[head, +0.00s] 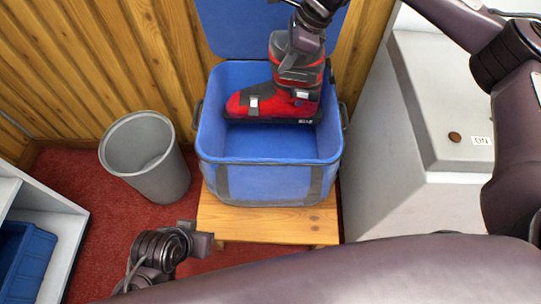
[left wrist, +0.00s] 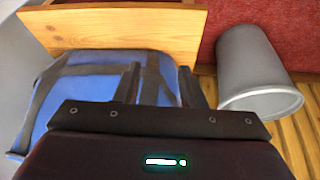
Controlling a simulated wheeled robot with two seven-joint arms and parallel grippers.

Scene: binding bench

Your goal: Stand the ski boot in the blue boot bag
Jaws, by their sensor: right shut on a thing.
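The red and black ski boot (head: 272,103) is upright, toe to the left, within the opening of the blue boot bag (head: 262,183) in the head view. I cannot tell whether its sole touches the bag's floor. My right gripper (head: 303,48) is shut on the boot's upper part, coming from above. The bag stands open on a wooden bench, its lid (head: 232,28) raised at the back. It also shows in the left wrist view (left wrist: 85,90). My left gripper (head: 203,243) is open and empty, in front of the bag and to the left; its fingers (left wrist: 162,88) stand apart in the left wrist view.
A grey bin (head: 150,160) stands left of the bag on red carpet. A white shelf (head: 50,225) with a blue crate (head: 22,255) is at the far left. A grey-white cabinet (head: 415,150) stands close on the right. A wooden wall (head: 95,65) is behind.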

